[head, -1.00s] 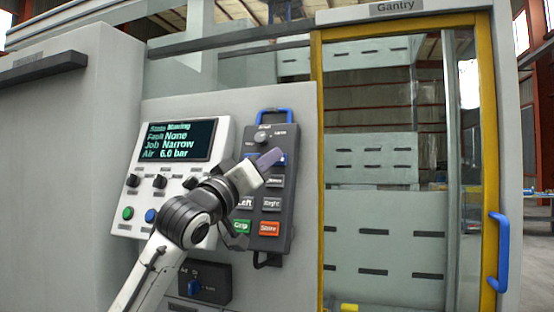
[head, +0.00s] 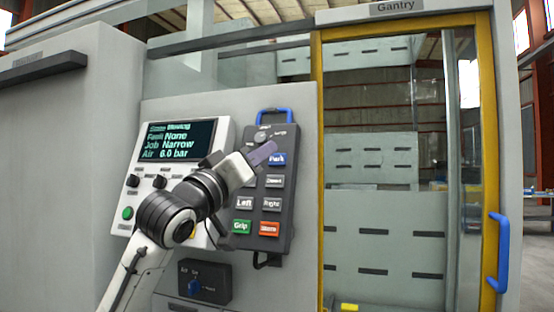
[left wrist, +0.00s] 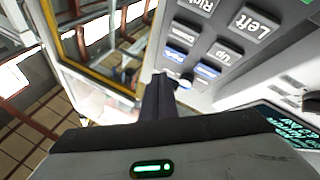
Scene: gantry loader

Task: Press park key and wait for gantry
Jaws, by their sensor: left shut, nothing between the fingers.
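The dark key pendant (head: 286,205) hangs on the grey machine front. Its blue Park key (head: 277,159) is at the upper right, and it also shows in the left wrist view (left wrist: 178,55). My left gripper (head: 263,153) is shut and empty. Its fingertips are in front of the pendant's upper part, just left of the Park key in the head view, and appear clear of it. The arm hides the pendant's upper left side. The status screen (head: 178,141) reads state Moving, fault None, job Narrow, air 6.0 bar. My right gripper is out of view.
The Gantry cell's door (head: 318,200) has a yellow frame, a clear pane and a blue handle (head: 499,255). A selector box (head: 205,283) sits below the pendant. A dark bar (head: 40,65) juts from the left cabinet. A blue bail (head: 273,113) tops the pendant.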

